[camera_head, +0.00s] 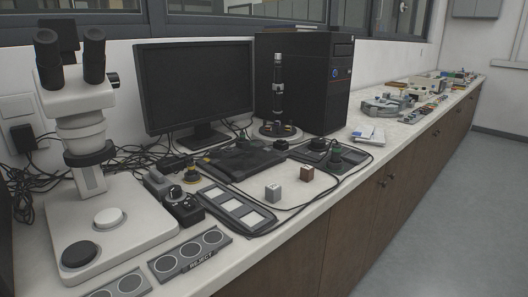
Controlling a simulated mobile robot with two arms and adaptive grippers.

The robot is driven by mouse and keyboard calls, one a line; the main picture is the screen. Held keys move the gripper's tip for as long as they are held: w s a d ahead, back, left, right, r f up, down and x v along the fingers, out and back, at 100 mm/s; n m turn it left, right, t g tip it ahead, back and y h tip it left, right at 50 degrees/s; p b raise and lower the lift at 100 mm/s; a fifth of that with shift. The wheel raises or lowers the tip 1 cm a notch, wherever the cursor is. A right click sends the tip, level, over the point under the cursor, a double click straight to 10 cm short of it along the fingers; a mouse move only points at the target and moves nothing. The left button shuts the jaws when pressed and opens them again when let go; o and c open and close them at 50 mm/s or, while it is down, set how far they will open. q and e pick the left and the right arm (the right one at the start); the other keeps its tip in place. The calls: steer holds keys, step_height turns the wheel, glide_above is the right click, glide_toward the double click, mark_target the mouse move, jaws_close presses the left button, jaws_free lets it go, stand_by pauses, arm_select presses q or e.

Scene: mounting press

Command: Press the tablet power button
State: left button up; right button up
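No tablet is clearly recognisable in the head view. A flat black device (250,158) lies on the bench in front of the monitor, but I cannot tell if it is the tablet. No power button can be made out on it. Neither of my grippers is in view.
A white microscope (82,130) stands at the left, and a monitor (195,88) and black computer tower (305,82) stand behind. A grey tray (232,207), a grey cube (273,192) and a brown cube (307,173) are in front. Cables cross the bench. The floor (440,225) is clear.

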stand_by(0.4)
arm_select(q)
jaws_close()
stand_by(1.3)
